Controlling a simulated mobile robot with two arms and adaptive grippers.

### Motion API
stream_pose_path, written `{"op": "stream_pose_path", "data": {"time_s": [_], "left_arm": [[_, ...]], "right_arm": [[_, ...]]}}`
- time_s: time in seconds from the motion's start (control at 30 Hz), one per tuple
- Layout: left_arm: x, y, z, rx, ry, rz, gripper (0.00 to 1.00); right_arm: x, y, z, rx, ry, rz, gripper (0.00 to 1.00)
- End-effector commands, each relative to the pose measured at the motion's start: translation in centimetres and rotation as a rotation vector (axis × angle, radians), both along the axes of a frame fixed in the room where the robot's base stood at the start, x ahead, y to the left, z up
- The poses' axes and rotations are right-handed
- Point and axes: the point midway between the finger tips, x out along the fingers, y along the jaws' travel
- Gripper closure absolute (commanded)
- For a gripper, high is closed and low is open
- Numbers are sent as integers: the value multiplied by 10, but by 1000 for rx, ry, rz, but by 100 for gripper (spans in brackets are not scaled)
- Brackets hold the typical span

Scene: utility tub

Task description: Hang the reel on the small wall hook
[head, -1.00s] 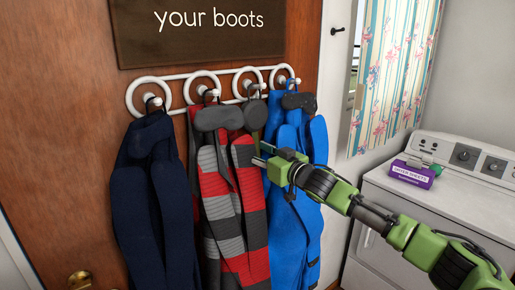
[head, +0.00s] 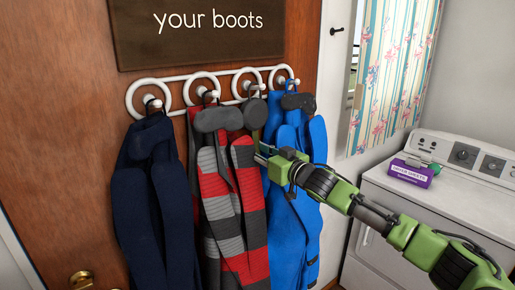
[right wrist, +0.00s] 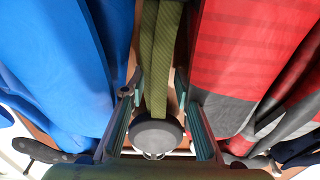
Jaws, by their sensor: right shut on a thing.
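The reel (head: 255,112) is a dark round disc with an olive strap hanging below it. It hangs at the third rack hook from the left, between the striped red-and-grey garment and the blue one. In the right wrist view the reel (right wrist: 157,133) and its strap lie between my fingers. My right gripper (head: 262,153) is shut on the reel, at the olive strap below the disc; the fingers (right wrist: 157,86) stand on either side. The small wall hook (head: 334,31) is black, bare, on the white wall to the right. My left gripper is not in view.
A white rack (head: 240,73) on the wooden door carries a navy garment (head: 155,210), the striped garment (head: 225,200) and the blue garment (head: 295,215) close around the gripper. A white appliance (head: 440,210) with a purple box (head: 410,173) stands right, beside a curtain (head: 395,75).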

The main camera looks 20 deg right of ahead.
Motion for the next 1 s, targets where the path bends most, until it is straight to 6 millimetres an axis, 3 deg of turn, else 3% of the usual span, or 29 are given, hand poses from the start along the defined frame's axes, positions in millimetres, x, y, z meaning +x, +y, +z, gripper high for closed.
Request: {"op": "stream_pose_path", "data": {"time_s": [0.57, 1.0], "left_arm": [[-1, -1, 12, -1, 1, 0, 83], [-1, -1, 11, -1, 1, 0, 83]], "right_arm": [[-9, -3, 13, 1, -3, 1, 100], [-14, -6, 11, 1, -2, 0, 100]]}}
